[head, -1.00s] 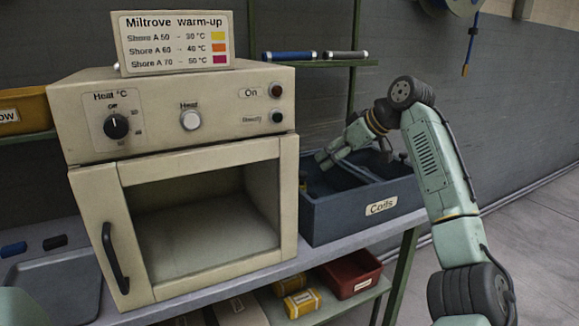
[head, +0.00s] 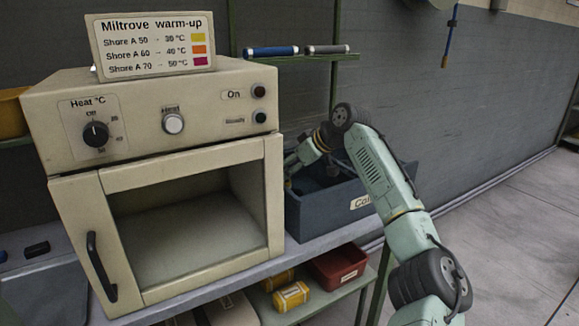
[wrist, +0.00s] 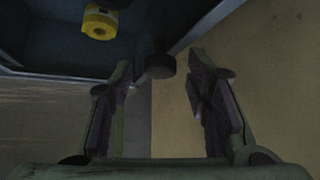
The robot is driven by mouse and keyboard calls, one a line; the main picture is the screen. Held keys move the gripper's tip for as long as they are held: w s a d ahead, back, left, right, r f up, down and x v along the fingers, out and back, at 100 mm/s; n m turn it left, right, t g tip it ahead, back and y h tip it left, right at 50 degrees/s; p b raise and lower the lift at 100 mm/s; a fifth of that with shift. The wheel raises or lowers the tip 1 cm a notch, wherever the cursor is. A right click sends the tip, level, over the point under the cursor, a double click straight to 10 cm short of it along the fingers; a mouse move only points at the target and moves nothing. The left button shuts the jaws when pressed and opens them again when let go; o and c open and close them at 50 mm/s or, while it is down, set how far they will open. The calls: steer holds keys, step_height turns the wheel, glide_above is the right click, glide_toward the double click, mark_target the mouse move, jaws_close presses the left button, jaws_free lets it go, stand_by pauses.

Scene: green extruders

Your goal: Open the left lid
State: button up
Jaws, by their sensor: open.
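I cannot clearly make out a left lid in either view. A dark blue bin (head: 330,216) labelled "Coils" stands right of the beige oven, partly hidden by my arm. My gripper (head: 289,170) is over the bin's left end, close to the oven's side. In the wrist view my gripper (wrist: 158,72) is open, its two fingers apart. A dark round knob (wrist: 154,67) shows between the fingertips; I cannot tell whether they touch it. A yellow ring-shaped piece (wrist: 100,22) lies in the dark bin interior beyond.
The oven (head: 262,190) has a framed front door with a dark handle (head: 101,265). Its side is probably the beige wall close right in the wrist view. A rail shelf (head: 300,57) holds two rolls behind. A red tray (head: 338,265) and yellow boxes sit below.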

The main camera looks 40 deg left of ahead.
steer(key=shift+c, duration=0.5)
jaws_close()
stand_by(0.4)
